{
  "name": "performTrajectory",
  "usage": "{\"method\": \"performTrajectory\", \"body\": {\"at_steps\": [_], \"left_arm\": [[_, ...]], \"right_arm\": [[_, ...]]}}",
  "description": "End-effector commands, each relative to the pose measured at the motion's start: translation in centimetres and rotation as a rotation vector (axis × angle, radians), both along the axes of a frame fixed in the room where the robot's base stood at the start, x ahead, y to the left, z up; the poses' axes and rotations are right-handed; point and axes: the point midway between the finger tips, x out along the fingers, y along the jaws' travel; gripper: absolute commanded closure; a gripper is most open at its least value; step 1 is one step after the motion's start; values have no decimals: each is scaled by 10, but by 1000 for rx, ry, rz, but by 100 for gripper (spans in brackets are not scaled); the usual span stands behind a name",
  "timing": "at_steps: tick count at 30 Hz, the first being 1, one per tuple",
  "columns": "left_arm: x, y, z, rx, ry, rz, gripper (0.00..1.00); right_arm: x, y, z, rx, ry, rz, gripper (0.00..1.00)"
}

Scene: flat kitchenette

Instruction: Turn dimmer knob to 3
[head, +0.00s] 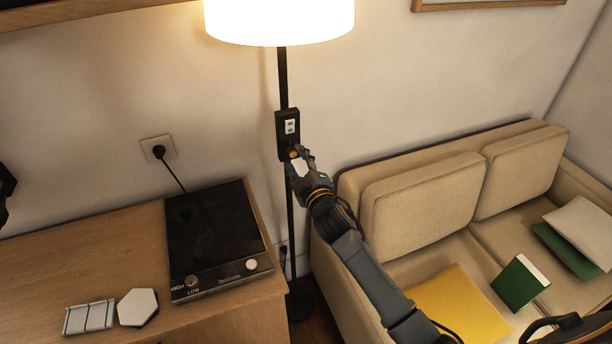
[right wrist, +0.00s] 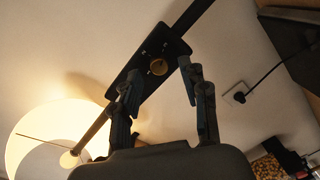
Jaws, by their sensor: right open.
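A black dimmer box (head: 281,132) with a pale switch panel is mounted on the lamp's dark pole. Its small brass-coloured round knob (head: 294,154) is at the lower end of the box. My right gripper (head: 298,160) is at the knob, fingers open. In the right wrist view the knob (right wrist: 159,67) shows between and just beyond the two open fingertips (right wrist: 162,80); I see no clear contact. The scale marks are too small to read. A dark part at the head view's left edge (head: 5,187) may be my left gripper; its jaws cannot be made out.
The lit lampshade (head: 280,20) is above the dimmer box. A wooden counter (head: 120,240) with a black hotplate (head: 215,228) stands left of the pole. A beige sofa (head: 425,205) with cushions and books stands right. A plugged wall socket (head: 158,148) is left of the pole.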

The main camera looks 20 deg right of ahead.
Motion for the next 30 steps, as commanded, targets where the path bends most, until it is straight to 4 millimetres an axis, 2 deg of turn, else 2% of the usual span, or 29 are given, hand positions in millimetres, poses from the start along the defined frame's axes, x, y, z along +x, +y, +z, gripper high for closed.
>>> {"method": "performTrajectory", "body": {"at_steps": [6,13,18,30], "left_arm": [[1,-1,0,-1,-1,0,44],[1,-1,0,-1,-1,0,44],[1,-1,0,-1,-1,0,44],[1,-1,0,-1,-1,-1,44]], "right_arm": [[-50,-1,0,1,3,1,56],[-87,-2,3,0,4,0,56],[-97,-3,4,0,1,0,56],[-97,-3,5,0,1,0,56]]}}
